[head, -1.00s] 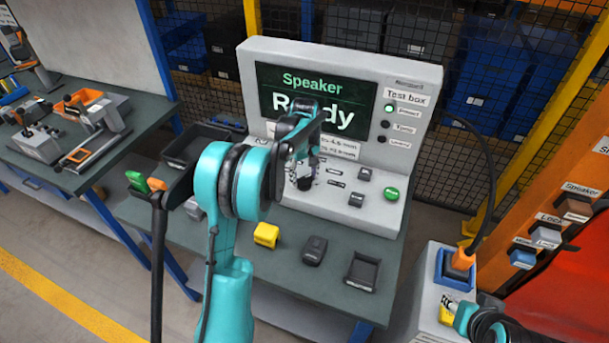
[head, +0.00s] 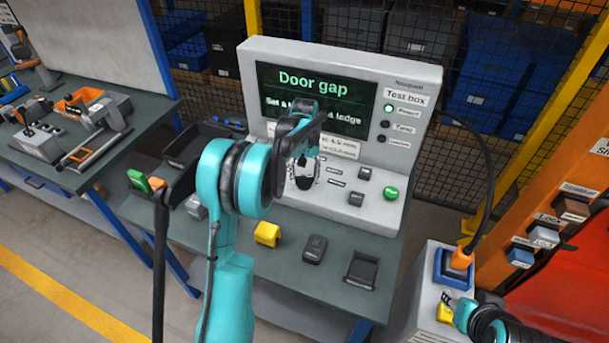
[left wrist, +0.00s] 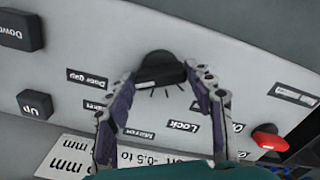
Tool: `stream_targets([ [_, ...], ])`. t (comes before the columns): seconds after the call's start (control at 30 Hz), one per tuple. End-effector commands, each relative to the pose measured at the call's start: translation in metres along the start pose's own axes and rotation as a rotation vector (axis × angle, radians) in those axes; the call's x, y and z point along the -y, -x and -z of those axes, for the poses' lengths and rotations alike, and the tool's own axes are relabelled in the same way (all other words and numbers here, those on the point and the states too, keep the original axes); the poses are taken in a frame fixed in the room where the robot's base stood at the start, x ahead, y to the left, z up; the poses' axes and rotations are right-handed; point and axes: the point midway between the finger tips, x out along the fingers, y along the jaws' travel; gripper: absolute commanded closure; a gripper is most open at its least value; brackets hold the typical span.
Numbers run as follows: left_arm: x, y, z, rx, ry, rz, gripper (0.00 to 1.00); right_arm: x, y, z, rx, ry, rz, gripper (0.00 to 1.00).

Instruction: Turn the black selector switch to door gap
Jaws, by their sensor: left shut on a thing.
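The black selector switch (left wrist: 160,68) sits on the test box's sloping panel, with printed position labels around it, including a Door gap label (left wrist: 87,78) and a Lock label (left wrist: 183,127). My left gripper (left wrist: 160,76) is shut on the switch, one finger on each side. In the head view my left gripper (head: 304,172) largely covers the switch. The test box screen (head: 310,98) reads "Door gap" with a smaller line below, partly hidden by my arm. My right gripper (head: 448,298) shows small at lower right, beside a grey box; its jaws are unclear.
Black Up (left wrist: 35,104) and Down (left wrist: 20,30) buttons and a red button (left wrist: 268,137) share the panel. A yellow block (head: 267,234), a dark device (head: 315,249) and a small black tray (head: 361,269) lie on the bench in front.

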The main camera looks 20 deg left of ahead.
Motion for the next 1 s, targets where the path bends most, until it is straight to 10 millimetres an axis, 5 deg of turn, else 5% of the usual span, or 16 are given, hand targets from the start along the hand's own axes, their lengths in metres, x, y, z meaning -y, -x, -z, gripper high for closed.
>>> stream_targets([
  [0.13, 0.000, 0.000, 0.000, 0.001, -0.001, 0.000, 0.76, 0.000, 0.000, 0.000, 0.000, 0.000, 0.000, 0.60],
  [0.17, 0.000, 0.000, 0.000, 0.001, -0.001, 0.000, 0.44, 0.000, 0.000, 0.000, 0.000, 0.000, 0.000, 0.60],
  [0.23, 0.000, 0.000, 0.000, 0.001, -0.001, 0.000, 0.26, 0.000, 0.000, 0.000, 0.000, 0.000, 0.000, 0.60],
  [0.67, 0.000, 0.009, 0.000, 0.000, 0.000, 0.000, 0.26, 0.000, 0.000, 0.000, 0.000, 0.000, 0.000, 0.60],
  [1.0, 0.000, 0.078, 0.000, 0.000, 0.000, 0.000, 0.26, 0.000, 0.000, 0.000, 0.000, 0.000, 0.000, 0.60],
])
